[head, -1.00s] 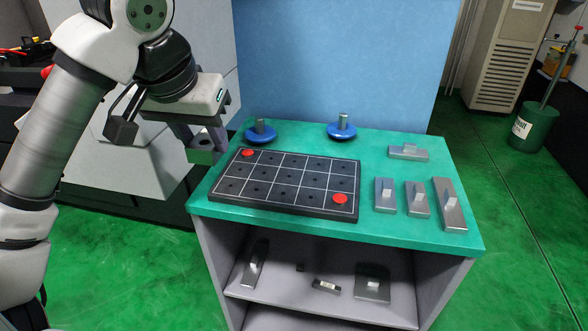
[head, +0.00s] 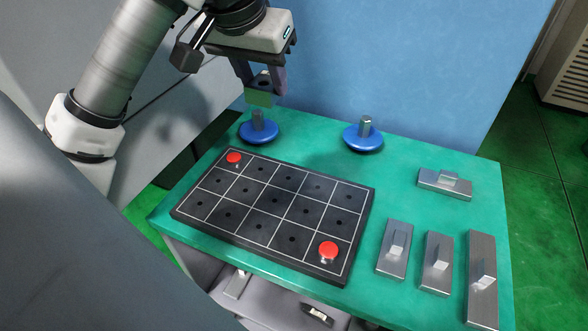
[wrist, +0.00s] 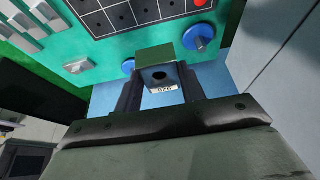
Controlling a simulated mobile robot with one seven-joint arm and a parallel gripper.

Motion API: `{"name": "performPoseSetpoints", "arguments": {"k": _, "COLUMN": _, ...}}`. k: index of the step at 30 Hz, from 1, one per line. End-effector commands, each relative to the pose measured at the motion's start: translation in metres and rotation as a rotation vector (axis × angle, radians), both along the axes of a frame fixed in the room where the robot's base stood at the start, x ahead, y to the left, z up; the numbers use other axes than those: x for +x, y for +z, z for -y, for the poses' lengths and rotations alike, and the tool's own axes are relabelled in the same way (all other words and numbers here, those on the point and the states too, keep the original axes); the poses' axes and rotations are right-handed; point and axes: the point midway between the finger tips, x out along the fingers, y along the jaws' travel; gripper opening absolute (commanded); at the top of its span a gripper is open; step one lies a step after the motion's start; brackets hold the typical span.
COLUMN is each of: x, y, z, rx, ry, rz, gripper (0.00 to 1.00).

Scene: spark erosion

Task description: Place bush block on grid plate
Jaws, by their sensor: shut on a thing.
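The bush block (head: 259,98) is a small block with a dark round hole, greenish on its side face. My gripper (head: 263,80) is shut on it and holds it in the air above the table's back left, near the left blue-based peg. In the wrist view the block (wrist: 155,56) sits between the two fingers of my gripper (wrist: 158,82), with a white number label on its face. The grid plate (head: 283,202) is a black slab with white lines, small dark holes and two red knobs at opposite corners. The block is apart from the plate.
Two blue-based pegs (head: 259,131) (head: 363,137) stand behind the plate. Several grey metal blocks with raised studs lie at right, including a sideways one (head: 443,184). The green table (head: 410,160) is clear between them. A blue wall (head: 400,60) rises behind.

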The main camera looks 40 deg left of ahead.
Motion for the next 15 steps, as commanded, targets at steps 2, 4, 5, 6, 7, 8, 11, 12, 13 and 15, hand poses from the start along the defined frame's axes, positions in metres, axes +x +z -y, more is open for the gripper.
{"name": "performPoseSetpoints", "arguments": {"k": 2, "x": 0.000, "y": 0.001, "z": 0.000, "rx": 0.000, "ry": 0.001, "rz": 0.002, "gripper": 0.00}}
{"name": "performPoseSetpoints", "arguments": {"k": 4, "x": 0.000, "y": -0.003, "z": 0.000, "rx": 0.000, "ry": 0.001, "rz": 0.001, "gripper": 0.00}}
{"name": "performPoseSetpoints", "arguments": {"k": 5, "x": 0.000, "y": -0.006, "z": 0.000, "rx": -0.001, "ry": 0.000, "rz": 0.001, "gripper": 0.00}}
{"name": "performPoseSetpoints", "arguments": {"k": 6, "x": 0.000, "y": -0.011, "z": 0.000, "rx": -0.001, "ry": 0.000, "rz": 0.001, "gripper": 0.00}}
{"name": "performPoseSetpoints", "arguments": {"k": 7, "x": 0.000, "y": -0.017, "z": -0.001, "rx": -0.002, "ry": 0.000, "rz": 0.001, "gripper": 0.00}}
{"name": "performPoseSetpoints", "arguments": {"k": 8, "x": 0.000, "y": -0.023, "z": 0.000, "rx": -0.002, "ry": -0.001, "rz": 0.000, "gripper": 0.00}}
{"name": "performPoseSetpoints", "arguments": {"k": 11, "x": -0.001, "y": -0.046, "z": 0.000, "rx": -0.004, "ry": -0.001, "rz": 0.001, "gripper": 0.00}}
{"name": "performPoseSetpoints", "arguments": {"k": 12, "x": -0.001, "y": -0.056, "z": 0.000, "rx": -0.004, "ry": -0.001, "rz": 0.002, "gripper": 0.00}}
{"name": "performPoseSetpoints", "arguments": {"k": 13, "x": -0.001, "y": -0.063, "z": 0.000, "rx": -0.005, "ry": 0.000, "rz": 0.001, "gripper": 0.00}}
{"name": "performPoseSetpoints", "arguments": {"k": 15, "x": -0.001, "y": -0.081, "z": 0.000, "rx": -0.005, "ry": 0.000, "rz": 0.000, "gripper": 0.00}}
